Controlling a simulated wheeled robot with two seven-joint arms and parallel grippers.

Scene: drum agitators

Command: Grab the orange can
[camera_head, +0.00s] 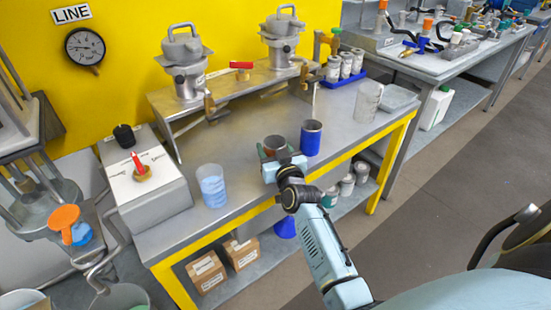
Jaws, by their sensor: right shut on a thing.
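The orange can (275,142) stands near the front edge of the metal workbench (243,185), with its open top showing. My right gripper (276,154) reaches it from the front and is shut on it. The gripper body hides most of the can's lower side, so I cannot tell whether it touches the bench. My left gripper is not in view.
A blue can (311,138) stands close to the right of the orange can. A clear cup with blue contents (212,186) is to the left, and a clear beaker (367,101) is to the right. A metal shelf (225,98) with two machines stands behind.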

